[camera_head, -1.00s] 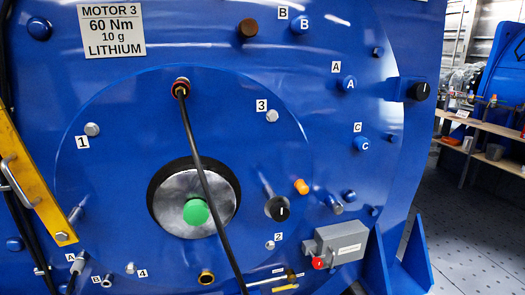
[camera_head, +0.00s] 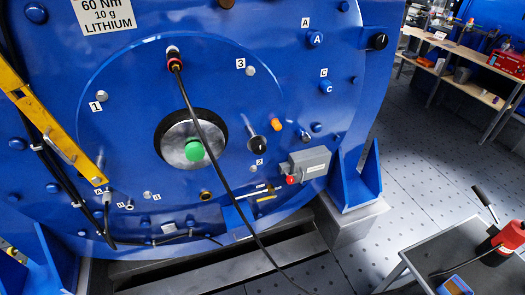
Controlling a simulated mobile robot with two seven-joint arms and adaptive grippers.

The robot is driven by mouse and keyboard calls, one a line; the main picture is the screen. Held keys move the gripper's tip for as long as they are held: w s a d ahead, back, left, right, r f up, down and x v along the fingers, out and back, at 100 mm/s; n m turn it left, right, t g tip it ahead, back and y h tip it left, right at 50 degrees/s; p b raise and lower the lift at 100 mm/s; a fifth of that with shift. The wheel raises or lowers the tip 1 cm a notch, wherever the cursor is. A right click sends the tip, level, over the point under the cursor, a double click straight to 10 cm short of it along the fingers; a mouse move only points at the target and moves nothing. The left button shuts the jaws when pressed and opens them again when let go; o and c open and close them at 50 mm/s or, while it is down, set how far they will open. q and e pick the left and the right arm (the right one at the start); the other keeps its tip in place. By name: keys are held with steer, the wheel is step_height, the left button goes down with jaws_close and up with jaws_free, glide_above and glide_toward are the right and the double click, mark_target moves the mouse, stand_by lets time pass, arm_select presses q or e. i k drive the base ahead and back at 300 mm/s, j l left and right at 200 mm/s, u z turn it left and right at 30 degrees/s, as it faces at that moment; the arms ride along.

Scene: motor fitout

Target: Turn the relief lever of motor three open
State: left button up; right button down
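The blue motor housing (camera_head: 110,65) fills the left and middle of the head view, under a plate (camera_head: 104,14) reading 60 Nm, 10 g, LITHIUM. Low on its face is a small brass fitting with a thin lever (camera_head: 258,191) and small labels beside it. I cannot tell for certain that this is the relief lever. A grey box (camera_head: 309,163) with a red knob (camera_head: 291,180) sits just right of it. A black knob (camera_head: 258,144) with a white mark is above. Neither of my grippers is in view.
A black cable (camera_head: 222,150) hangs from the upper port across the motor face to the floor. A yellow bar (camera_head: 35,110) crosses the left side. A grey cart (camera_head: 440,255) carrying a red tool (camera_head: 510,236) stands at lower right. Perforated floor (camera_head: 420,140) lies clear between motor and bench.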

mark_target(273, 196)
steer(key=i+z, duration=0.3)
steer(key=i, duration=0.2)
steer(key=i+z, duration=0.35)
steer(key=i, duration=0.15)
